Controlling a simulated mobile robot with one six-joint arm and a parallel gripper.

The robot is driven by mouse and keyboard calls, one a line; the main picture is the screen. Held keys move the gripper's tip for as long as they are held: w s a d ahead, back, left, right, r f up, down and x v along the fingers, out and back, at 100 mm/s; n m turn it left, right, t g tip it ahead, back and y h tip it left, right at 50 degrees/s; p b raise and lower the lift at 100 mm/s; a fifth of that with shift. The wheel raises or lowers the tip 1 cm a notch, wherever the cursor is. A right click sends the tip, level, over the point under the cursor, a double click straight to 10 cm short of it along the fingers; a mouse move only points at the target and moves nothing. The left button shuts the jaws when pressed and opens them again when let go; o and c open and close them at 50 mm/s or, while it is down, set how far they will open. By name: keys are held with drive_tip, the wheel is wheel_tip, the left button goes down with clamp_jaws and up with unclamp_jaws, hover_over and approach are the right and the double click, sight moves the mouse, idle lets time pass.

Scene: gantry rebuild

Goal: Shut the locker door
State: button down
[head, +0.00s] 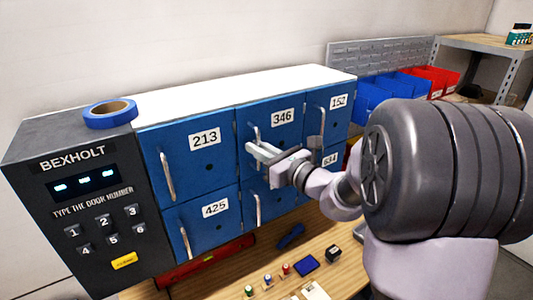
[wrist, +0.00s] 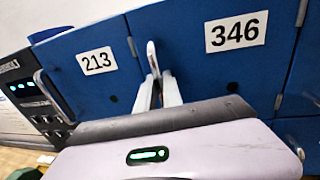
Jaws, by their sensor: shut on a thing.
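The blue locker bank (head: 205,185) has numbered doors with upright metal handles. Door 346 (head: 275,135) is in the upper row, right of door 213 (head: 190,155). My gripper (head: 256,149) is at the left side of door 346, with its fingers shut on that door's handle (head: 257,133). In the wrist view, the fingers (wrist: 158,82) close around the handle (wrist: 152,58), between the 213 label and the 346 label (wrist: 236,32). Door 346 looks nearly flush with its neighbours; I cannot tell whether a small gap remains. My gripper hides part of its lower right.
A dark keypad panel (head: 85,190) stands at the left, with blue tape (head: 110,112) on top. Doors 425 (head: 212,222) and 152 (head: 338,112) look closed. Small items lie on the wooden bench (head: 240,285) below. Blue and red bins (head: 432,78) are behind at right.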

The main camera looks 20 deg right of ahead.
drive_tip(key=shift+w+a+r, duration=0.1)
drive_tip(key=shift+w+r, duration=0.05)
drive_tip(key=shift+w, duration=0.1)
idle(0.3)
drive_tip(key=c, duration=1.7)
unclamp_jaws()
drive_tip(key=shift+o, duration=1.1)
drive_tip(key=shift+w+a, duration=0.1)
drive_tip(key=shift+w, duration=0.1)
drive_tip(key=shift+s, duration=0.15)
drive_tip(key=b+v, duration=0.3)
drive_tip(key=v, duration=1.4)
drive_tip(key=shift+s+b, duration=0.15)
drive_tip(key=shift+b, duration=0.15)
